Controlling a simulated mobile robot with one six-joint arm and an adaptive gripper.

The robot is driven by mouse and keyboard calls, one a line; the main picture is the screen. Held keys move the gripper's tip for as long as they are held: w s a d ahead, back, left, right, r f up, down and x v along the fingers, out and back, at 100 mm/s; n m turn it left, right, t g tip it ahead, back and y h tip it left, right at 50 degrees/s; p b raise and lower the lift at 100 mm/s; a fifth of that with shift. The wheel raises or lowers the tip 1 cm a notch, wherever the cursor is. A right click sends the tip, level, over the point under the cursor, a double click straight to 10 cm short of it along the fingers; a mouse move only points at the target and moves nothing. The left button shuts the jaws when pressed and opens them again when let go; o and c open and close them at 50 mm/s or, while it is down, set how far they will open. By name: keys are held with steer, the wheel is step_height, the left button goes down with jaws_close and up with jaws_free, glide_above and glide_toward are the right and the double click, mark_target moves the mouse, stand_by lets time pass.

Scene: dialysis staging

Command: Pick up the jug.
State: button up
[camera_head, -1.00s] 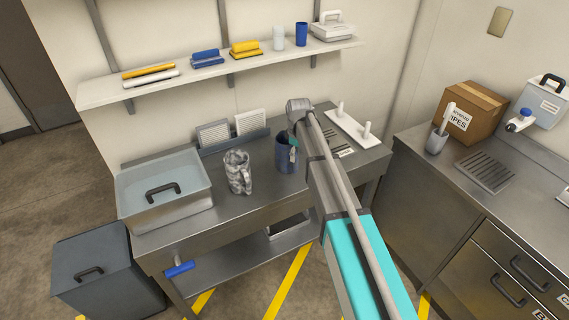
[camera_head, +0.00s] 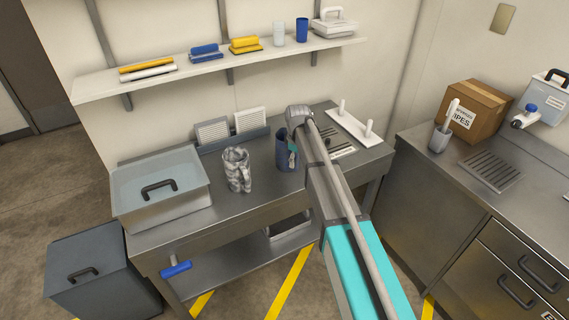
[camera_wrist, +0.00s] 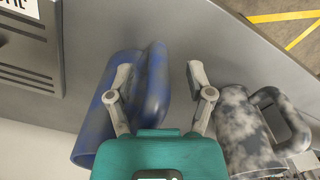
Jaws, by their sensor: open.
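Two jug-like vessels with handles stand on the steel bench. One is blue (camera_head: 282,152) and also shows in the wrist view (camera_wrist: 112,115). The other is mottled grey and white (camera_head: 236,171), to its left in the head view and at the right in the wrist view (camera_wrist: 240,135). My gripper (camera_wrist: 160,75) is open and empty. Its fingers appear on either side of the blue jug's handle in the wrist view, the left one overlapping the jug's body. How deep they reach is unclear. In the head view my gripper (camera_head: 293,155) partly covers the blue jug.
A lidded steel container (camera_head: 165,195) stands at the bench's left end. A white board with pegs (camera_head: 345,125) lies at the right. A wall shelf (camera_head: 220,70) with several items runs above. A side counter (camera_head: 455,185) holds a cardboard box (camera_head: 473,110).

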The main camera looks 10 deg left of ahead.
steer(key=shift+f+b, duration=0.3)
steer(key=shift+f, duration=0.3)
jaws_close()
stand_by(0.4)
